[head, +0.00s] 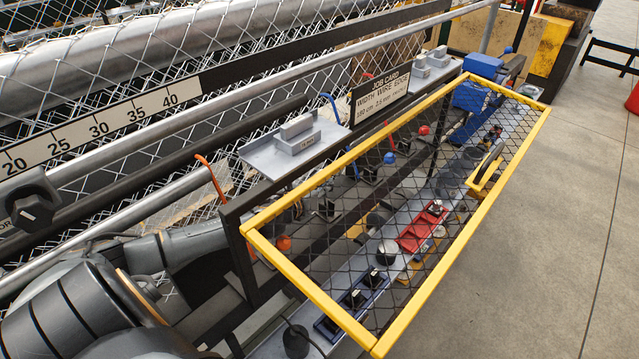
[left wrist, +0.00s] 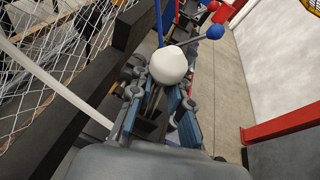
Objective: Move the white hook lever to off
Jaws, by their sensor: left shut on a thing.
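In the left wrist view the round white knob (left wrist: 169,65) of the hook lever sits between the fingertips of my left gripper (left wrist: 162,88), which is shut on it. The gripper's blue finger pads lie on either side just below the knob. The knob and fingers hide the lever's lower part and hook. In the head view my left arm comes in from the lower left and its gripper (head: 296,210) is partly hidden behind the mesh guard. I cannot make out the white knob there. My right gripper is in neither view.
A yellow-framed mesh guard (head: 310,292) stands over the control panel. A blue knob (left wrist: 215,32) and a red knob (left wrist: 213,5) are beyond the white one. An orange hook (head: 208,175) and a dark upright bracket (head: 236,250) are close to my arm.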

